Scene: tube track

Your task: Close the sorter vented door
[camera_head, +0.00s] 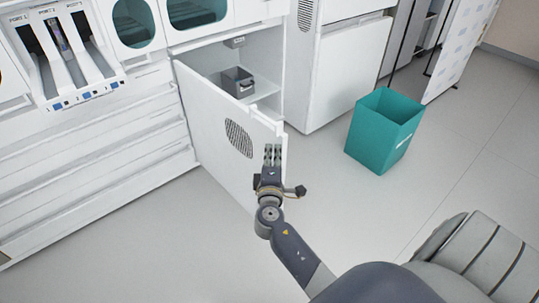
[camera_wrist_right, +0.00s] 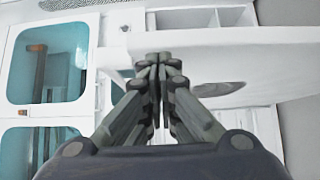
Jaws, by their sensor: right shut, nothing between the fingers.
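The white vented door (camera_head: 213,125) of the sorter stands wide open in the head view, hinged on its left, with a dark oval vent (camera_head: 239,138) in its face. My right gripper (camera_head: 273,148) is shut and empty near the door's free right edge. In the head view it overlaps the door; I cannot tell if it touches. In the right wrist view the closed fingers (camera_wrist_right: 158,60) point at a pale panel (camera_wrist_right: 230,62) with an oval vent, which appears to be the door. My left gripper is not in view.
The open compartment holds a small dark grey bin (camera_head: 238,82) on a shelf. A teal bin (camera_head: 385,129) stands on the floor to the right, and a white cabinet (camera_head: 345,70) is behind it. The floor between door and teal bin is clear.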

